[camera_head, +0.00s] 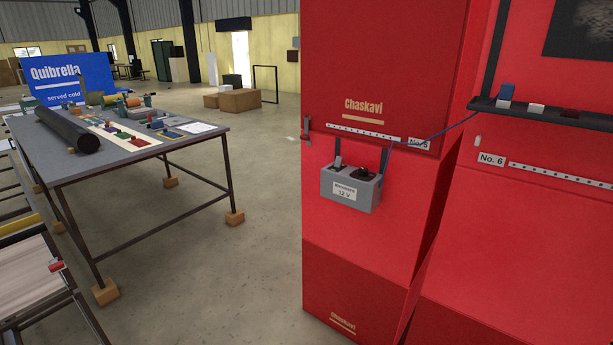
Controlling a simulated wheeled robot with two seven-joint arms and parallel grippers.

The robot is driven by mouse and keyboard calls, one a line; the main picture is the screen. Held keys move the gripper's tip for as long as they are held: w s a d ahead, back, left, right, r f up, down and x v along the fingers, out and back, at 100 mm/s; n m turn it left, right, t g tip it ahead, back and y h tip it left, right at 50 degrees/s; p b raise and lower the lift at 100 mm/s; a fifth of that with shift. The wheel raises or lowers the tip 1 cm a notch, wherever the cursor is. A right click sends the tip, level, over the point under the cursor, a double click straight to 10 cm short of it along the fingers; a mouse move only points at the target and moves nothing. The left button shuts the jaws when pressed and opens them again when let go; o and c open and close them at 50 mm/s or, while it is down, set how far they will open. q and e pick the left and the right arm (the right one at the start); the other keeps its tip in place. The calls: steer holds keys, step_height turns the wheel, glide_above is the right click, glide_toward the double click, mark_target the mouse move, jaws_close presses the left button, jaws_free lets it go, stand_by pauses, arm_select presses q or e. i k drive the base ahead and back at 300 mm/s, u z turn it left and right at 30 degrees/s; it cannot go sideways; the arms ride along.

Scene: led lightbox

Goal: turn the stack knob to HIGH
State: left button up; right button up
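A grey power box (349,191) with a white "12 V" label is on the front of a red unit, right of the middle. A black round knob (363,173) is on its top. A small upright part (338,163) stands left of the knob. Two dark straps or hooks rise behind the box. No HIGH marking can be read, and the knob's setting is too small to tell. I cannot tell whether this knob is the stack knob. Neither of my grippers is in view.
A blue cable (440,132) runs from the box to a dark shelf (540,113) with small blocks at right. A grey worktable (110,165) with tools and a black roll stands at left. Open concrete floor (235,260) lies between the table and the red unit.

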mark_target(363, 171)
steer(key=u, duration=0.3)
steer(key=i, duration=1.25)
steer(key=z, duration=0.5)
